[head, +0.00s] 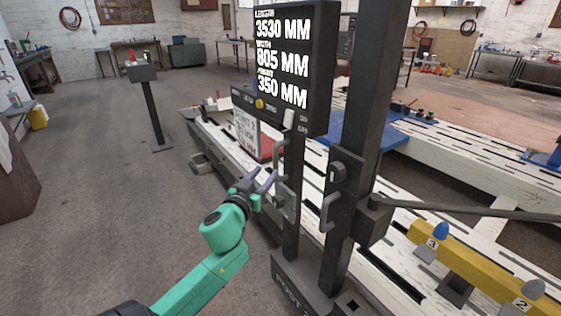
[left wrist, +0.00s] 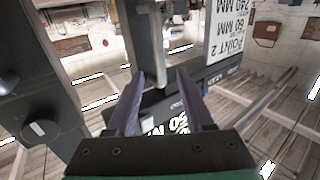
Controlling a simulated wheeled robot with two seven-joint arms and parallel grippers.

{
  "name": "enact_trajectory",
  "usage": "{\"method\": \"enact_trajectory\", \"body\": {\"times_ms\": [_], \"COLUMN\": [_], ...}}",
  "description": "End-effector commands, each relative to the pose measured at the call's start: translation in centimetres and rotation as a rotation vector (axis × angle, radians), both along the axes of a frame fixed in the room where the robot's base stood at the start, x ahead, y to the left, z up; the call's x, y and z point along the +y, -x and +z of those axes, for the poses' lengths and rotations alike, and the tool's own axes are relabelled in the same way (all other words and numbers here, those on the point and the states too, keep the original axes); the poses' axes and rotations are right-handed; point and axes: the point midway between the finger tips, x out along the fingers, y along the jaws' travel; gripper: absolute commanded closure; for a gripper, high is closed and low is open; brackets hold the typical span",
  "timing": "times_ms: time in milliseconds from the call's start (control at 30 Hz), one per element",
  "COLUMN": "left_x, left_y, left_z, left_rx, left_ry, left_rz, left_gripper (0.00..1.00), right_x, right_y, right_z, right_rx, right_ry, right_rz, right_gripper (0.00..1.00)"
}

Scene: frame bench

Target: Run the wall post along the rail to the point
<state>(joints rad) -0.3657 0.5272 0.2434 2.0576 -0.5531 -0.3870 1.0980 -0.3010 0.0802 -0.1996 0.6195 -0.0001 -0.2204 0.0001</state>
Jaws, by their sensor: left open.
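The tall black post (head: 352,140) stands upright on a dark base (head: 300,285) beside the white slotted bench, with a horizontal bar (head: 470,210) reaching right from it. A grey bar handle (head: 280,170) is on its narrower upright; it also shows in the left wrist view (left wrist: 152,40). My left gripper (head: 264,182) is open at that handle; in the left wrist view its fingers (left wrist: 160,78) point at the handle, which shows between the tips. I cannot tell if they touch. My right gripper is out of view.
A display (head: 283,60) on the post reads length 3530 mm, width 805 mm, height 350 mm. A Point 2 card (head: 246,135) hangs below it. The white slotted bench (head: 455,150) fills the right side. Open concrete floor (head: 90,180) lies to the left, with a small stand (head: 152,110).

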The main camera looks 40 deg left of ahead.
Motion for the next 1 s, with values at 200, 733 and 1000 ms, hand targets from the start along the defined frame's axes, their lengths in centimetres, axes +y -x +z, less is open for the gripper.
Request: {"method": "enact_trajectory", "body": {"times_ms": [200,733,1000], "left_x": [1.7,2.4,2.4], "left_y": [-5.4,-8.0,-8.0], "left_z": [0.2,-0.1,-0.1], "left_rx": [-0.002,0.003,0.002], "left_ry": [-0.002,0.002,0.003], "left_rz": [0.001,-0.001,-0.001], "left_gripper": [0.48,0.75,1.0], "right_x": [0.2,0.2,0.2], "right_y": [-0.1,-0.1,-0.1], "right_z": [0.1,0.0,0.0], "right_rx": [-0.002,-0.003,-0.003], "right_ry": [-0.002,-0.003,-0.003], "right_rz": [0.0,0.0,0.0], "right_gripper": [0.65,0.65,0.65]}}
